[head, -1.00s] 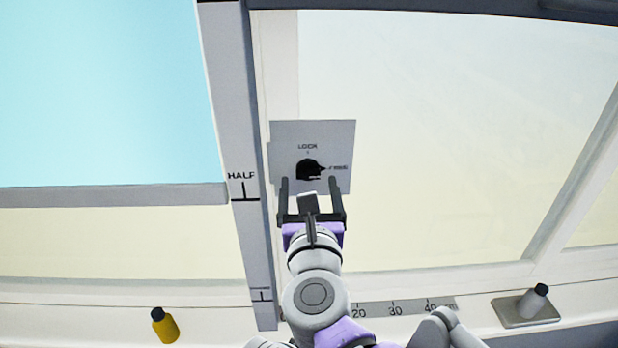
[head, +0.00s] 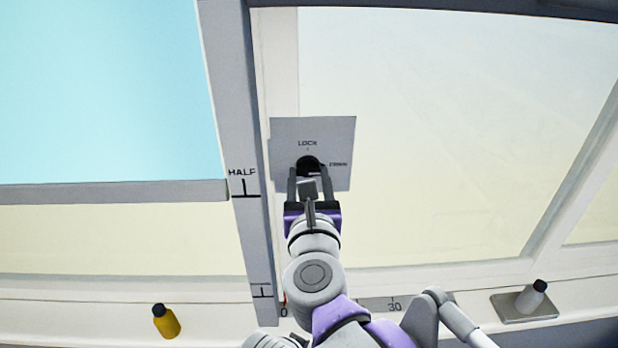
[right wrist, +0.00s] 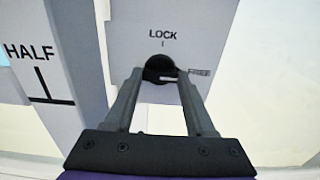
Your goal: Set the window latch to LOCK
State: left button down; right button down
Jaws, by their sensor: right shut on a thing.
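The window latch is a black rotary knob (head: 307,162) on a grey plate (head: 335,135) fixed to the window. LOCK is printed above the knob and FREE to its right. The knob's pointer appears to face right, toward FREE. My right gripper (head: 307,174) is shut on the knob, with one finger on each side. The right wrist view also shows the knob (right wrist: 159,67) between the fingertips, with a small white mark at its lower right. The fingers hide part of its sides. My left gripper is not in view.
A vertical frame bar (head: 236,120) marked HALF stands left of the plate, with a blue blind (head: 105,95) beyond it.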

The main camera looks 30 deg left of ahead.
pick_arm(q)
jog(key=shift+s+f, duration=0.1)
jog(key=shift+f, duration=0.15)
pick_arm(e)
jog(key=shift+n, duration=0.3)
jog(key=n+b, duration=0.1)
jog(key=n, duration=0.1)
jog(key=shift+f+n, duration=0.1)
jog(key=shift+n, duration=0.3)
jog(key=n+b, duration=0.1)
jog(key=n, duration=0.3)
jog(key=shift+n+b, duration=0.3)
jog(key=n+b, duration=0.1)
jog(key=n, duration=0.4)
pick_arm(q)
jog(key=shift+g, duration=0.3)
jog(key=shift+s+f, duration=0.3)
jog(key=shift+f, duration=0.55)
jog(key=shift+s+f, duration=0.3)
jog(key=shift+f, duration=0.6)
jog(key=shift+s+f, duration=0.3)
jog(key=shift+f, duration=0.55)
pick_arm(e)
jog(key=shift+n, duration=2.4)
pick_arm(q)
jog(key=shift+b, duration=0.3)
pick_arm(e)
jog(key=shift+c, duration=1.2)
grip_release()
